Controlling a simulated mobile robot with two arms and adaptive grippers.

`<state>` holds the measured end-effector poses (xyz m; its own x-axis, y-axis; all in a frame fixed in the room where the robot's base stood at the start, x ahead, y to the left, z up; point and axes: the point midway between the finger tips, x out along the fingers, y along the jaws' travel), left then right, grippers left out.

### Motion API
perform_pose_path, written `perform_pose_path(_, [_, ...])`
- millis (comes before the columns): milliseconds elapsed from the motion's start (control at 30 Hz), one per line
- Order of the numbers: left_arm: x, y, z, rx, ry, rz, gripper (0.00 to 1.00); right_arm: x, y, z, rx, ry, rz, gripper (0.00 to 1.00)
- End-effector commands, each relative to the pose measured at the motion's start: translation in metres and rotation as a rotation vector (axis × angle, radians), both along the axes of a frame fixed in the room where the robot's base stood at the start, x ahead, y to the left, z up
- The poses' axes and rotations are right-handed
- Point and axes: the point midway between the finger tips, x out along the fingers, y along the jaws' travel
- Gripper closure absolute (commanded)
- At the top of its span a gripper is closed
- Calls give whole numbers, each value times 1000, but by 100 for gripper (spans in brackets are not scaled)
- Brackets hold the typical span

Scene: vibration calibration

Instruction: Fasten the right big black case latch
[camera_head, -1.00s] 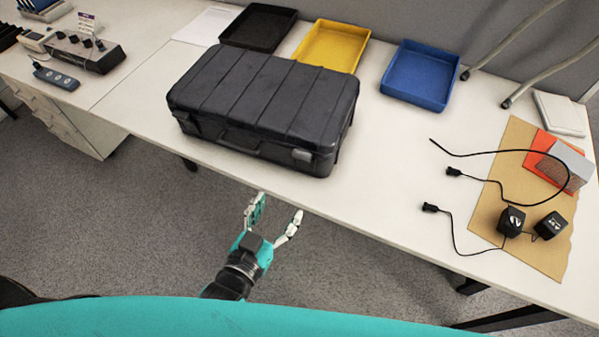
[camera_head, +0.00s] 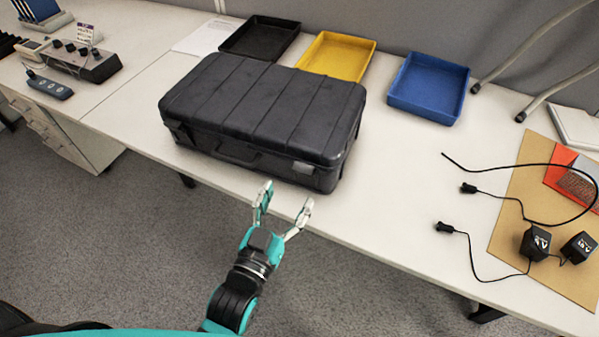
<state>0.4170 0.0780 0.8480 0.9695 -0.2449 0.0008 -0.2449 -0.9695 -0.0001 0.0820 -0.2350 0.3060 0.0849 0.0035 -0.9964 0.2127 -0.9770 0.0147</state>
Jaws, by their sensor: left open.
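The big black case (camera_head: 262,105) lies closed on the white table, its front side facing me. Its right latch (camera_head: 303,168) shows as a small grey piece near the front right corner; I cannot tell whether it is fastened. A handle (camera_head: 236,154) sits at the middle of the front, and the left latch (camera_head: 180,132) area is dark and unclear. My left gripper (camera_head: 284,206) is open and empty, its fingers pointing at the case's front right part, just in front of the table edge and apart from the case. My right gripper is not in view.
Black (camera_head: 260,39), yellow (camera_head: 337,55) and blue (camera_head: 429,87) trays stand behind the case. Cables and black adapters (camera_head: 535,242) lie at the right, partly on a brown sheet (camera_head: 510,215). A control box (camera_head: 86,62) is at the far left.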

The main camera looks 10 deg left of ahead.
Motion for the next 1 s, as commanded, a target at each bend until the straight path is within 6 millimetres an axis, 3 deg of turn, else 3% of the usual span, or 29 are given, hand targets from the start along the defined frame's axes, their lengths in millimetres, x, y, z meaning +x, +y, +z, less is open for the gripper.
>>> perform_pose_path(100, [26, -7, 2, -1, -4, 0, 33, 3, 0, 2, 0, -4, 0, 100])
perform_pose_path(300, [55, -14, 1, 0, -1, 0, 33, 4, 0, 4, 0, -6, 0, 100])
perform_pose_path(500, [67, -17, 0, -1, 1, 0, 33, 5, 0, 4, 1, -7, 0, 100])
perform_pose_path(767, [67, -17, 0, -1, 1, 0, 33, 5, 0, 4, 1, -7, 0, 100])
perform_pose_path(1000, [67, -17, 0, 0, 1, 0, 63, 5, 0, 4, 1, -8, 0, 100])
